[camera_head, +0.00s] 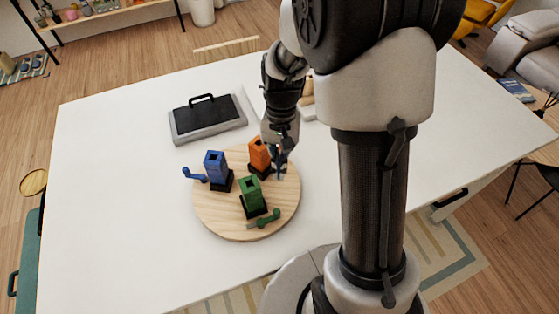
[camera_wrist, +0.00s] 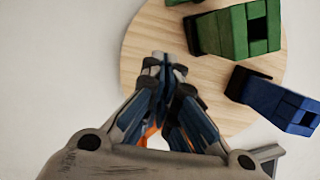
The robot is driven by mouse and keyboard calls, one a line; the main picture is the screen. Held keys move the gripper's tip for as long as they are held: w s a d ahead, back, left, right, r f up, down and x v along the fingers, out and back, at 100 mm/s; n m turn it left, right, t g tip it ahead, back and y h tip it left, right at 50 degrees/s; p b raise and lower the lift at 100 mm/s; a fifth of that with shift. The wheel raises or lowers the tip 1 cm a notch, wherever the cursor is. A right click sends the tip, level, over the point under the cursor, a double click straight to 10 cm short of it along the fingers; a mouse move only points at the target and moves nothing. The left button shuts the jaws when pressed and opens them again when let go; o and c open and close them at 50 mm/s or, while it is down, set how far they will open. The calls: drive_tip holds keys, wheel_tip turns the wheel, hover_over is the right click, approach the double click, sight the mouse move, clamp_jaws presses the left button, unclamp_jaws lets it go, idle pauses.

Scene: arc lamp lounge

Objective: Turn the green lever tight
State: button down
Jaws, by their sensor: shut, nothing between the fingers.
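A green block (camera_head: 251,192) stands on a dark base on a round wooden board (camera_head: 215,222). Its green lever (camera_head: 265,218) sticks out low at the block's front right. In the wrist view the green block (camera_wrist: 238,32) is at the upper right, and part of the green lever (camera_wrist: 176,14) shows at the top edge. My gripper (camera_head: 279,175) is shut and empty, right of the orange block (camera_head: 259,151) and behind the green lever, apart from that lever. The wrist view shows its fingertips (camera_wrist: 160,60) together over the board.
A blue block (camera_head: 215,166) with a blue lever (camera_head: 194,174) stands at the board's left. A grey case with a black top (camera_head: 207,121) lies behind it on the white table (camera_head: 120,190). The table's left side is clear. My arm hides much of the right.

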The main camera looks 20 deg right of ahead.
sight(263, 220)
drive_tip(key=x, duration=0.2)
drive_tip(key=b+x, duration=0.1)
drive_tip(key=x, duration=0.2)
drive_tip(key=shift+s+a+f+b, duration=0.15)
drive_tip(key=shift+s+b, duration=0.15)
drive_tip(key=shift+s+a, duration=0.35)
drive_tip(key=shift+s, duration=0.4)
drive_tip(key=shift+s+a, duration=0.4)
drive_tip(key=shift+s, duration=0.35)
drive_tip(key=shift+s+d+r, duration=0.1)
drive_tip(key=shift+r, duration=0.15)
